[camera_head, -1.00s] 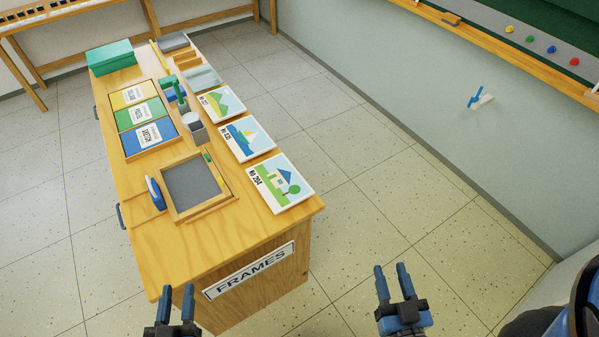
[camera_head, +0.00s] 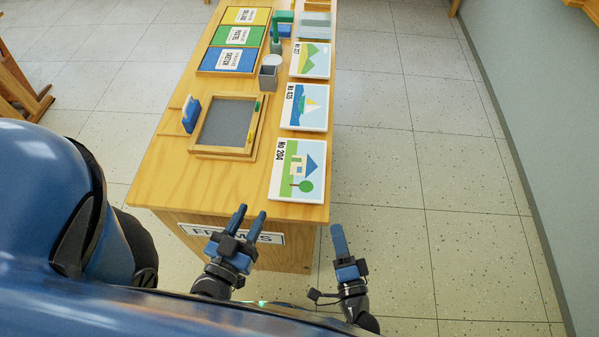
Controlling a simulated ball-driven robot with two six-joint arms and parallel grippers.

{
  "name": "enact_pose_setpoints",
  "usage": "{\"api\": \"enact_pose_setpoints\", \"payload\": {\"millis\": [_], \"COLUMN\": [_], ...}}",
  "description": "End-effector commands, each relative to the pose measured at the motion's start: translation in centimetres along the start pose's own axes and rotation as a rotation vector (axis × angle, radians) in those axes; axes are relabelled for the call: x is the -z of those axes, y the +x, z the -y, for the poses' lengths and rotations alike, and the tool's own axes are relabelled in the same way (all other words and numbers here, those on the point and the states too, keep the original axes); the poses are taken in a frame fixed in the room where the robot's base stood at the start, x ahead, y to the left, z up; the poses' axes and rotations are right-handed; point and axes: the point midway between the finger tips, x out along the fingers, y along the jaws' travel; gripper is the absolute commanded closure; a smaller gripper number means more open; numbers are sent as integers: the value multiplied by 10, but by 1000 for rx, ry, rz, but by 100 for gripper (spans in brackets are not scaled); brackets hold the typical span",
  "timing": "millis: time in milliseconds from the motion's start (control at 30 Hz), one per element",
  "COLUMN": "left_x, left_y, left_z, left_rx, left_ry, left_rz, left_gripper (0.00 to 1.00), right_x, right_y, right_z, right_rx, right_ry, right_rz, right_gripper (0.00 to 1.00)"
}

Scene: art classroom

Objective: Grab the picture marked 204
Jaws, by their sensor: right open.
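The picture marked No 204 (camera_head: 298,171) shows a house and a green tree. It lies face up at the near right corner of the wooden desk (camera_head: 172,178), along the right edge. My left gripper (camera_head: 249,216) is in front of the desk's near edge, left of and nearer than the picture, with its two fingers apart and nothing between them. My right gripper (camera_head: 338,230) is just off the desk's near right corner, below and right of the picture. It is seen edge-on and holds nothing visible. Neither gripper appears to touch the picture.
Picture No 435 (camera_head: 305,107) and a landscape picture (camera_head: 310,60) lie farther along the right edge. A framed grey board (camera_head: 227,122) and a blue-handled eraser (camera_head: 191,114) are to the left. Floor right of the desk is clear.

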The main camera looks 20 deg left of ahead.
Motion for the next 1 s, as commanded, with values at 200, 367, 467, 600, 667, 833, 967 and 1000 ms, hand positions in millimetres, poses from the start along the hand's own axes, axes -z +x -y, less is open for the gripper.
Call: {"api": "enact_pose_setpoints", "payload": {"millis": [200, 367, 467, 600, 667, 833, 967, 1000], "left_x": [-11, -12, -12, -12, -12, -12, -13, -13], "left_y": [0, 0, 0, 0, 0, 0, 0, 0], "left_z": [0, 0, 0, 0, 0, 0, 0, 0], "left_rx": [0, 0, 0, 0, 0, 0, 0, 0], "left_ry": [0, 0, 0, 0, 0, 0, 0, 0], "left_rz": [1, 1, 0, 0, 0, 0, 0, 0], "left_gripper": [63, 63, 63, 63, 63, 63, 63, 63], "right_x": [-57, -69, -70, -72, -73, -73, -73, -73], "right_y": [15, 30, 44, 61, 66, 74, 84, 90], "right_z": [-14, -16, -15, -16, -16, -16, -18, -17], "right_rx": [-21, -30, -30, -30, -31, -30, -31, -29], "right_ry": [196, 238, 241, 239, 238, 237, 237, 236], "right_rz": [84, 99, 97, 98, 99, 99, 99, 97], "right_gripper": [60, 60, 60, 60, 60, 60, 60, 60]}}
